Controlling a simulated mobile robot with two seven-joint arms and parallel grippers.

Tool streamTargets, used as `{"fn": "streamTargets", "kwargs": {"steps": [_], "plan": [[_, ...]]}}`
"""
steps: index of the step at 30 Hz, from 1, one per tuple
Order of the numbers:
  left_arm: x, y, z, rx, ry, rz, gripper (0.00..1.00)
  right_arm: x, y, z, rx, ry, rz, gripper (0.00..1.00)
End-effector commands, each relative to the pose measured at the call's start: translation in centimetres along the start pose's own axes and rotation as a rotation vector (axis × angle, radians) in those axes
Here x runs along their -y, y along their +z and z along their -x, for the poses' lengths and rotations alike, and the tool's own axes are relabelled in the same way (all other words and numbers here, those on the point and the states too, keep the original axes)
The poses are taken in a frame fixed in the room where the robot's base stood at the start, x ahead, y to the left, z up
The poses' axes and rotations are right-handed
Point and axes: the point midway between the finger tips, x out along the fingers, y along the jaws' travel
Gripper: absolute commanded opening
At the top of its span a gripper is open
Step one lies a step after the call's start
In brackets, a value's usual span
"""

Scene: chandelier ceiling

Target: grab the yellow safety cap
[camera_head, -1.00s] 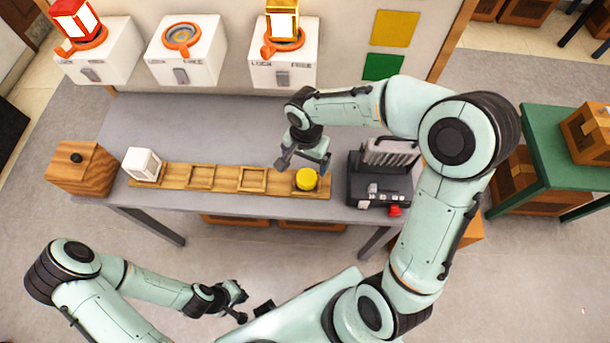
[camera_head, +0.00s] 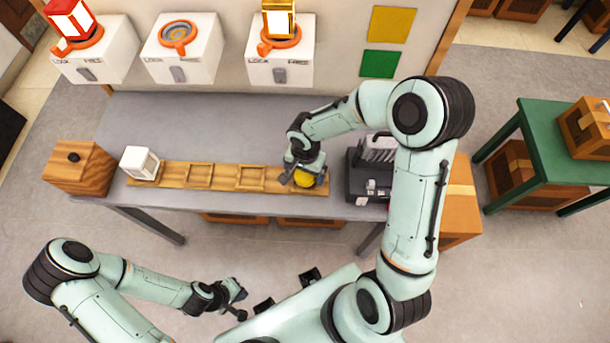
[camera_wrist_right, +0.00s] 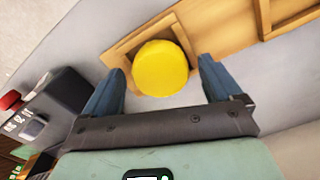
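The yellow safety cap (camera_head: 304,179) sits in the right end compartment of the wooden tray (camera_head: 226,177). In the right wrist view the cap (camera_wrist_right: 161,68) is round and lies between and a little beyond the two blue fingers. My right gripper (camera_head: 305,177) is open above the cap, with a finger on either side; in the right wrist view (camera_wrist_right: 160,85) gaps show between the fingers and the cap. My left gripper (camera_head: 237,298) is away from the table at the lower left; its finger opening is too small to judge.
A white cube-like lantern (camera_head: 139,162) stands at the tray's left end, beside a wooden box (camera_head: 79,168). A black device (camera_head: 366,180) is close to the right of the tray. Three white lock units (camera_head: 181,48) stand at the back. The grey table (camera_head: 200,120) behind the tray is clear.

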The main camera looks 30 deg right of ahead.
Motion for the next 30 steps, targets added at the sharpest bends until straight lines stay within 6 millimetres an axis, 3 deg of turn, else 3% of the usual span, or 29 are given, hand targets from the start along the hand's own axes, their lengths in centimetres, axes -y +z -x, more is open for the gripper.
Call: {"fn": "streamTargets", "kwargs": {"steps": [1,5,14,20,26,30], "plan": [[0.0,0.0,0.0,0.0,0.0,0.0,0.0,0.0,0.0,0.0,0.0,0.0,0.0,0.76],[0.0,0.0,0.0,0.0,0.0,0.0,0.0,0.0,0.0,0.0,0.0,0.0,0.0,0.34],[0.0,0.0,0.0,0.0,0.0,0.0,0.0,0.0,0.0,0.1,0.0,0.0,0.0,0.32],[-0.1,-0.1,0.2,-0.002,0.001,-0.001,0.0,0.1,-0.1,1.4,-0.003,-0.001,0.0,0.32],[-0.4,-0.4,0.6,-0.005,0.002,-0.002,0.0,0.2,-0.1,5.2,-0.006,-0.006,0.0,0.32],[-0.6,-0.7,1.0,-0.009,0.003,-0.003,0.0,0.2,-0.1,9.4,-0.006,-0.009,0.0,0.32]]}}
